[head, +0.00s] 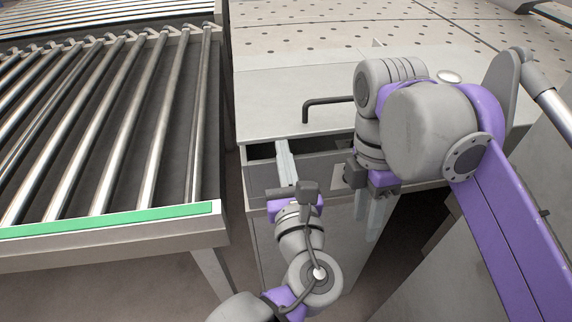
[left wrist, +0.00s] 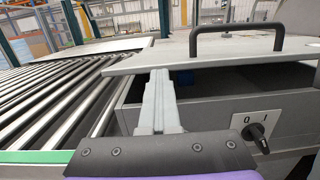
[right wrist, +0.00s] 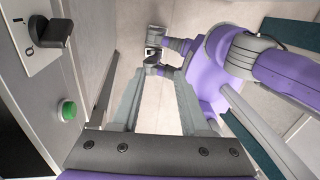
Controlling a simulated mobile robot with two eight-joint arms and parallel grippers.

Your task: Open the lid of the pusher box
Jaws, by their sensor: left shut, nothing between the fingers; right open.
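The pusher box (head: 322,165) is a grey box with a flat grey lid (head: 285,110) and a black bar handle (head: 328,102) on top. A dark gap shows between the lid's front edge and the box wall, also in the left wrist view under the lid (left wrist: 225,48). My left gripper (head: 283,147) is shut and empty, its fingertips at the lid's front edge by the gap; I cannot tell whether they touch the lid. My right gripper (head: 371,215) is open and empty, pointing down in front of the box. My right arm hides the box's right part.
A roller conveyor (head: 110,120) with a green edge strip stands close on the left. A rotary switch (left wrist: 257,132) sits on the box front. A green button (right wrist: 67,110) is near my right gripper. A perforated table (head: 310,25) lies behind the lid. Floor is free below.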

